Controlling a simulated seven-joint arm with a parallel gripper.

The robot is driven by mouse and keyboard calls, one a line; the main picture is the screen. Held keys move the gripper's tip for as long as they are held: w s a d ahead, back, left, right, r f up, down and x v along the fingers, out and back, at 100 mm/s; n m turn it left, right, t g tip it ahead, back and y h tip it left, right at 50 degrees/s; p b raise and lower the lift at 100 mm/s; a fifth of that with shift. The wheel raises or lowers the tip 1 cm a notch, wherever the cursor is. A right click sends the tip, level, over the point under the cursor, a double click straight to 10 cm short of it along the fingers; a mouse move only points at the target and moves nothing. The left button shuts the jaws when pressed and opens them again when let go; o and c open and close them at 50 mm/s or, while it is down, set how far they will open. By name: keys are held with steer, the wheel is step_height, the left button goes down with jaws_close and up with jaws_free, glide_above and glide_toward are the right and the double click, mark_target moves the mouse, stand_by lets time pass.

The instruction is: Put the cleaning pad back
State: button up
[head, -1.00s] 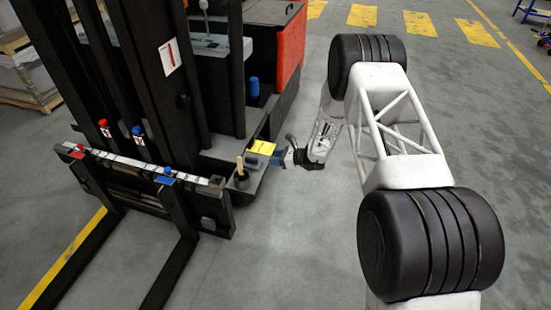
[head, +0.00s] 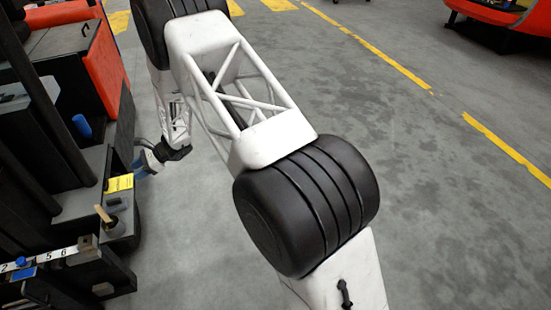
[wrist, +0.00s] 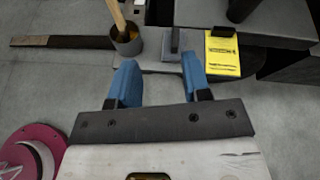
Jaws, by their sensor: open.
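My gripper (wrist: 160,78) is open, with two blue fingers apart and nothing between them. In the head view my gripper (head: 146,163) is beside the dark side ledge of a forklift. In the wrist view a grey piece with a narrow upright part (wrist: 175,42) lies ahead of the fingers, on the ledge. It may be the cleaning pad, but I cannot tell for sure. In the head view a small grey block (head: 115,203) sits between the yellow card and the cup; it may be the same piece.
A dark cup (wrist: 127,43) with a wooden-handled tool stands left of the grey piece; a yellow card (wrist: 222,53) is on its right. A blue cylinder (head: 82,127) stands farther back. A numbered strip (head: 45,258) is at lower left. A maroon disc (wrist: 28,155) shows at lower left. Floor to the right is clear.

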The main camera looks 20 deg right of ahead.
steer(key=s+d+r+n+h, duration=0.25)
steer(key=s+d+r, duration=0.35)
steer(key=r, duration=0.3)
steer(key=s+d+r+n+h, duration=0.1)
steer(key=s+d+r+n, duration=0.2)
steer(key=s+d+r, duration=0.5)
steer(key=s+d+r+n+h, duration=0.25)
steer(key=d+r, duration=0.25)
steer(key=r, duration=0.6)
steer(key=s+d+r+n+t+h, duration=0.1)
steer(key=s+d+r+n+h, duration=0.1)
steer(key=s+d, duration=0.5)
steer(key=s+d+r+n+t+h, duration=0.1)
steer(key=s+d+r+n+h, duration=0.1)
steer(key=s+d, duration=0.6)
steer(key=s+d+r+n+t+h, duration=0.1)
steer(key=s+d+r, duration=0.5)
steer(key=s, duration=1.2)
steer(key=d+n+h, duration=0.1)
steer(key=h, duration=0.1)
steer(key=shift+d+n+t+h, duration=0.2)
steer(key=shift+n+t+h, duration=0.2)
